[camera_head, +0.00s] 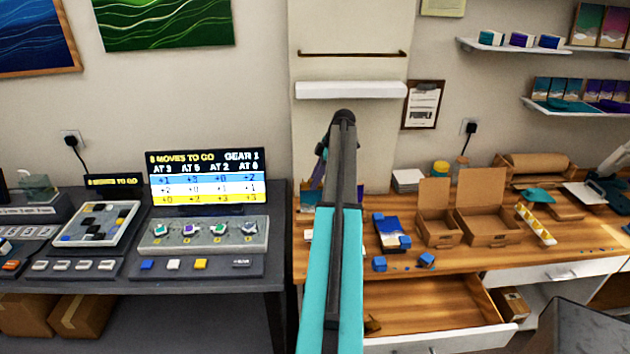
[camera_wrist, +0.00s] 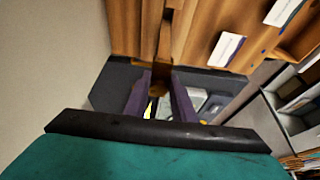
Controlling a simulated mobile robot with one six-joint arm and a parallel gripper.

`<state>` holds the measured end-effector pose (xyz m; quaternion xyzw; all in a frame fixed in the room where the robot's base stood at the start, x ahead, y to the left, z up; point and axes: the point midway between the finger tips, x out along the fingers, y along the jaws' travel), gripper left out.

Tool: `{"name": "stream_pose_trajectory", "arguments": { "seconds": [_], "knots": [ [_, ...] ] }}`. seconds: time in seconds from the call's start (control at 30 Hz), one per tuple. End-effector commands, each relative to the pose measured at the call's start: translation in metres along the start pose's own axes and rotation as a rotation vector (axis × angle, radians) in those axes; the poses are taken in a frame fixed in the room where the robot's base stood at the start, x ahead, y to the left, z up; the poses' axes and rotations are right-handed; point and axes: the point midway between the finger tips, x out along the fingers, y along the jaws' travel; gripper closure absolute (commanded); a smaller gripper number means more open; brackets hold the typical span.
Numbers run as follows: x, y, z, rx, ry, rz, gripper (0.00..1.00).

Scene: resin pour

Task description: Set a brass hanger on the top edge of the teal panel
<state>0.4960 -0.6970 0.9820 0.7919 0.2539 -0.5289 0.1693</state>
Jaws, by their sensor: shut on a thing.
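My gripper (camera_wrist: 158,95) shows in the wrist view with its purple fingers close together, shut on a small brass hanger (camera_wrist: 157,86). The hanger is partly hidden between the fingers, with wooden surface beyond it. In the head view my gripper (camera_head: 316,172) is mostly hidden behind my arm, in front of the wall pillar and above the left end of the wooden desk. Another small brass piece (camera_head: 372,324) lies in the open drawer. I cannot surely pick out the teal panel; a small blue-and-white panel (camera_head: 388,234) lies on the desk.
The wooden drawer (camera_head: 430,306) stands open. Blue cubes (camera_head: 379,264) and open cardboard boxes (camera_head: 487,222) are on the desk. A white ledge (camera_head: 350,90) and a thin rail (camera_head: 352,54) are on the pillar. A dark console desk (camera_head: 200,275) stands left.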

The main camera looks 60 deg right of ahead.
Motion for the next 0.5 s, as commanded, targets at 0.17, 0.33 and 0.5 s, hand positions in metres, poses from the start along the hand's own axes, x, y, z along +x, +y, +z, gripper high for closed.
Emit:
{"name": "stream_pose_trajectory", "arguments": {
  "seconds": [0.17, 0.33, 0.5],
  "knots": [
    [0.0015, 0.0000, 0.0006, 0.000, 0.000, 0.000, 1.00],
    [0.0014, 0.0000, 0.0006, 0.000, 0.000, 0.000, 1.00],
    [0.0016, -0.0001, 0.0007, 0.000, -0.001, 0.000, 0.75]
  ]
}}
